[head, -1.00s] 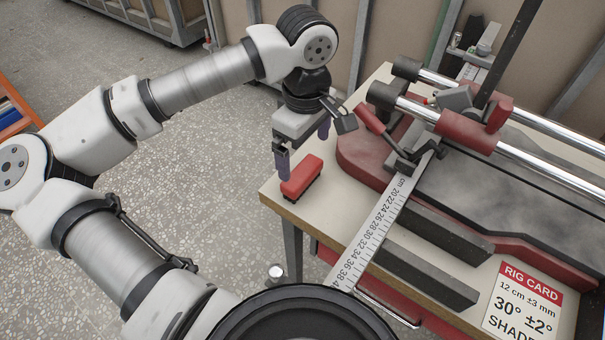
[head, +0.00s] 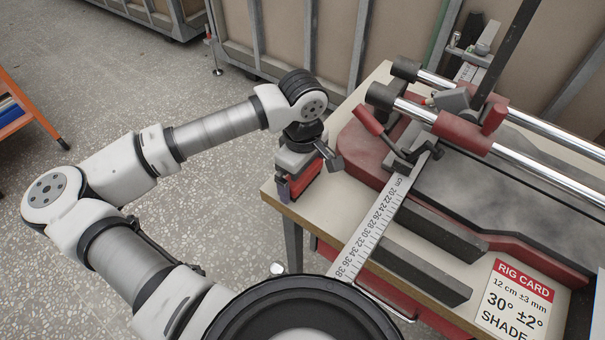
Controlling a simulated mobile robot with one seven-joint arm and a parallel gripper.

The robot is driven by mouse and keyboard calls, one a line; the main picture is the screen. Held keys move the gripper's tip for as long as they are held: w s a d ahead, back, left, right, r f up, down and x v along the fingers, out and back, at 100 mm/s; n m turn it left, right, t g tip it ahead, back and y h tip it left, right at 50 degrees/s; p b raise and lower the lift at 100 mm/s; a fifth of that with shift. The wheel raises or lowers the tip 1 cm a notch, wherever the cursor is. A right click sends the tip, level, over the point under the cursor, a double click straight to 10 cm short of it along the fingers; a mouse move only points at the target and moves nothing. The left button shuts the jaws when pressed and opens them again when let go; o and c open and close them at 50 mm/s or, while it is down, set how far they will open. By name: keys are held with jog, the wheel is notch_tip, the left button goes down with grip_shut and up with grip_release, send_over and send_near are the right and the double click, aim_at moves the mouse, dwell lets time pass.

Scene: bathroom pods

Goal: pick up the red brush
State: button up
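The red brush (head: 307,181) is on the near left corner of the workbench top, mostly hidden under my gripper (head: 300,184). Only part of its red body shows below the gripper housing. My gripper points down, low over the brush. One finger shows at the brush's near left end. The other finger is hidden, so I cannot see whether both touch the brush. The visible finger stands out to the side of the housing, as it does with the gripper spread.
The workbench (head: 268,188) edge is close to the brush. Right of it are a red-based cutting rig (head: 360,150) with a red lever, a ruler (head: 366,235) and dark bars. A rig card (head: 515,300) lies at the front right. An orange cart (head: 30,108) stands at far left.

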jog(key=c, duration=0.6)
jog(key=shift+r, duration=0.1)
notch_tip(320, 180, up, 20)
jog(key=shift+f+b, duration=0.1)
jog(key=shift+b, duration=1)
jog(key=o, duration=0.3)
jog(key=shift+c, duration=0.9)
